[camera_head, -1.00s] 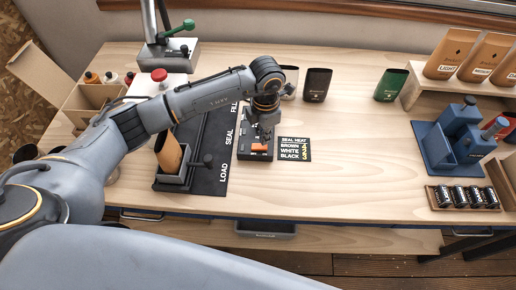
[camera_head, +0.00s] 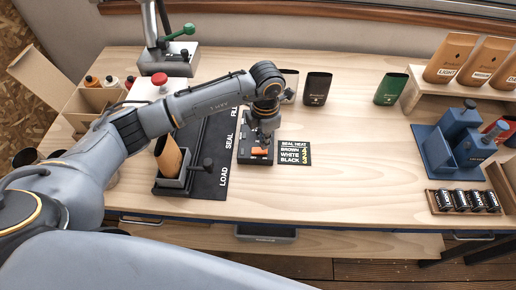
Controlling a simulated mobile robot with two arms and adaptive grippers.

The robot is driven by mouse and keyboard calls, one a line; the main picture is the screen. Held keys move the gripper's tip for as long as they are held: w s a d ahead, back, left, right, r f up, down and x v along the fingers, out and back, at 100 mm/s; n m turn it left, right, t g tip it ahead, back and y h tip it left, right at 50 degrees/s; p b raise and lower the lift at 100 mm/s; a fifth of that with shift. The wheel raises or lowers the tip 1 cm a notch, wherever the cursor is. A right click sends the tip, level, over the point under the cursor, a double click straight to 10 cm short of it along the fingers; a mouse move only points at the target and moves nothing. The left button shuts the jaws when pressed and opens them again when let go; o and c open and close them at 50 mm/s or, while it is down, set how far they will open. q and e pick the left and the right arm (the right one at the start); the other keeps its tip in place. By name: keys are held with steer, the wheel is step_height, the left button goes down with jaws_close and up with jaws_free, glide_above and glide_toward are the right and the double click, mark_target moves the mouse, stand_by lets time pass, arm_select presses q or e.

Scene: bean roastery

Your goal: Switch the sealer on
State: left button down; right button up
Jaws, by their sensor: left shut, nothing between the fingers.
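The black control box (camera_head: 246,156) lies on the bench beside the black mat, with an orange switch (camera_head: 260,152) near its front end. My left gripper (camera_head: 266,138) points down over this box, just behind the orange switch. It is shut and empty. It hides part of the box's top, and I cannot tell whether its tips touch the switch. I cannot tell which way the switch is set. A seal heat card (camera_head: 294,153) lies right of the box. My right gripper is out of view.
A brown bag (camera_head: 168,155) stands in a grey holder on the mat (camera_head: 208,186) marked LOAD, SEAL, FILL. A blue device (camera_head: 436,148) and a tray of small jars (camera_head: 463,199) are at right. The bench's middle right is clear.

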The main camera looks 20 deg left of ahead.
mark_target(264, 151)
arm_select(q)
steer(key=shift+f+b, duration=1)
steer(key=shift+f, duration=0.1)
stand_by(0.7)
steer(key=shift+r, duration=0.1)
steer(key=shift+r+p, duration=1.9)
steer(key=shift+r, duration=1.55)
steer(key=shift+s+f, duration=0.1)
